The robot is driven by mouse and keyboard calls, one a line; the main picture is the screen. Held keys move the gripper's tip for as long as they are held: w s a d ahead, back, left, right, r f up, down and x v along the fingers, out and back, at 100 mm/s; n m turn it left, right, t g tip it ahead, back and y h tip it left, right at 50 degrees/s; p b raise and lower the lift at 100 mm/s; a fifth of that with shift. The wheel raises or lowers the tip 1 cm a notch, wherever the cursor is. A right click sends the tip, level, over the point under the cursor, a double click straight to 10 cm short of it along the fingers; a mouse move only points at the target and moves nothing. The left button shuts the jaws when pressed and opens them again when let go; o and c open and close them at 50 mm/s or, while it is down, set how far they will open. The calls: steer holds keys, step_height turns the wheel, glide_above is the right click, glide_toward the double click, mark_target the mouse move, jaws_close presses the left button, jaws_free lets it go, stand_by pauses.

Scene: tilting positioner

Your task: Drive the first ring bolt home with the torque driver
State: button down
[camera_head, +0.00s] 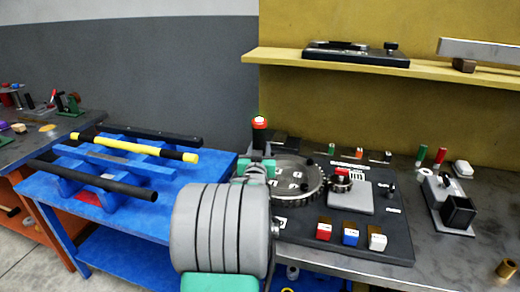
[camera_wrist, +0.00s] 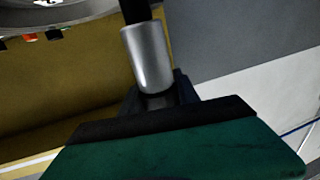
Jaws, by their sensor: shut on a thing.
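My gripper (camera_wrist: 160,98) is shut on a tool with a silver cylinder and a black shaft (camera_wrist: 150,58), seemingly the torque driver. The shaft leaves the top edge of the wrist view, so its tip is hidden there. In the head view, my green gripper (camera_head: 257,167) is beside the left edge of the round toothed metal plate (camera_head: 293,172); my grey arm covers most of it. Small dark bolt-like pieces (camera_head: 310,162) show on the plate. I cannot tell which is the first ring bolt, or whether the driver touches one. The plate's edge (camera_wrist: 60,16) shows in the wrist view.
The black base panel (camera_head: 345,243) carries red, blue and white blocks. An orange-banded cylinder with a bright top (camera_head: 260,130) rises behind my gripper. A blue rack (camera_head: 190,212) with black and yellow bars stands left. A shelf (camera_head: 400,68) runs above the bench.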

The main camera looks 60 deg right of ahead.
steer(key=shift+r+p, duration=0.65)
steer(key=shift+r, duration=2.4)
